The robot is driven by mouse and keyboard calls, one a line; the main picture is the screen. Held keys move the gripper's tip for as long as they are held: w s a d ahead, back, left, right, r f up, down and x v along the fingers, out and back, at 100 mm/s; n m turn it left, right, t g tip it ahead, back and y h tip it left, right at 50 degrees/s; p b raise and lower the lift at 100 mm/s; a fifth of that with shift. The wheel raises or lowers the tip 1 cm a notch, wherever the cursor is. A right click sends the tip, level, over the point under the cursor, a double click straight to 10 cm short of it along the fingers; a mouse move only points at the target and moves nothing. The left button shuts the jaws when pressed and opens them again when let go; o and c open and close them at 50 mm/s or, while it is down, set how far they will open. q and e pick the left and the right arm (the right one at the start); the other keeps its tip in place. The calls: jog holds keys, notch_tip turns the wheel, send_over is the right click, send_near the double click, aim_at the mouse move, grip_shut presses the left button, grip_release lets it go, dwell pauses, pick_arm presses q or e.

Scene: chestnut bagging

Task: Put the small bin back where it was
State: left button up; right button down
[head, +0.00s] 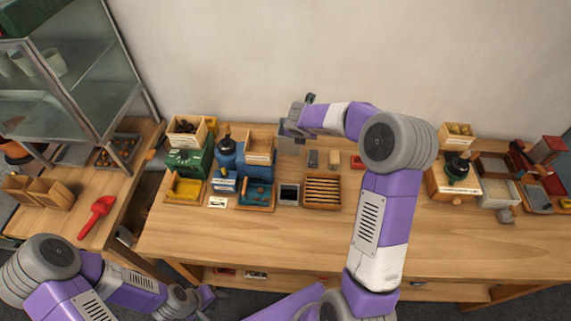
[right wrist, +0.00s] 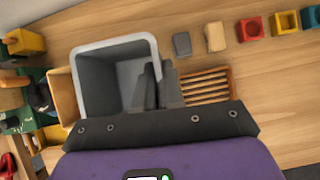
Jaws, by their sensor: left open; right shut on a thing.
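The small bin (right wrist: 100,85) is a grey open-topped box with a pale rim, and it looks empty. My right gripper (right wrist: 160,88) is shut on its right-hand wall in the right wrist view, one finger inside and one outside. In the head view the bin (head: 289,146) shows below my right gripper (head: 297,124), at the back of the table, partly hidden by the hand. I cannot tell whether its base touches the table. My left gripper (head: 203,299) is open and empty at the bottom left, in front of the table.
Wooden crates and a blue box (head: 259,170) stand left of the bin. A slatted wooden tray (head: 322,191) lies in front, to its right. Small grey and tan blocks (right wrist: 215,37) lie to its right. The table's front middle (head: 260,235) is clear. A wall rises behind.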

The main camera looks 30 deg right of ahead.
jog(key=shift+w+d+r, duration=0.1)
jog(key=shift+w+r, duration=0.1)
jog(key=shift+r, duration=0.05)
jog(key=shift+w+f+n, duration=0.1)
jog(key=shift+f+n, duration=0.05)
jog(key=shift+n, duration=0.15)
notch_tip(320, 180, down, 18)
jog(key=b, duration=0.5)
jog(key=shift+r, duration=0.25)
jog(key=shift+f+b, duration=0.15)
jog(key=shift+b, duration=0.2)
jog(key=c, duration=1.3)
grip_release()
jog(key=shift+o, duration=0.2)
